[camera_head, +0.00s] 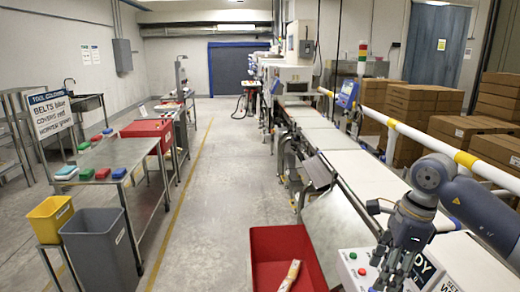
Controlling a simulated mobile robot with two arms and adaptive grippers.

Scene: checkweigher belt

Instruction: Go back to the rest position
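My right arm comes in from the right edge, and its dark gripper (388,278) hangs low over a white control box (350,258) with green and red buttons. The gripper partly hides the lettering on the box. Its fingertips are near the bottom of the picture, and I cannot tell whether they are open or shut. I see nothing clearly held. My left gripper is not in view.
The conveyor belt (368,172) runs away beside the box, with a yellow-and-white rail (418,137) on its right. A red bin (262,272) holding a pale wrapped item (289,276) stands left of the box. A steel table (112,153) and grey bin (100,250) are farther left; the aisle between is clear.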

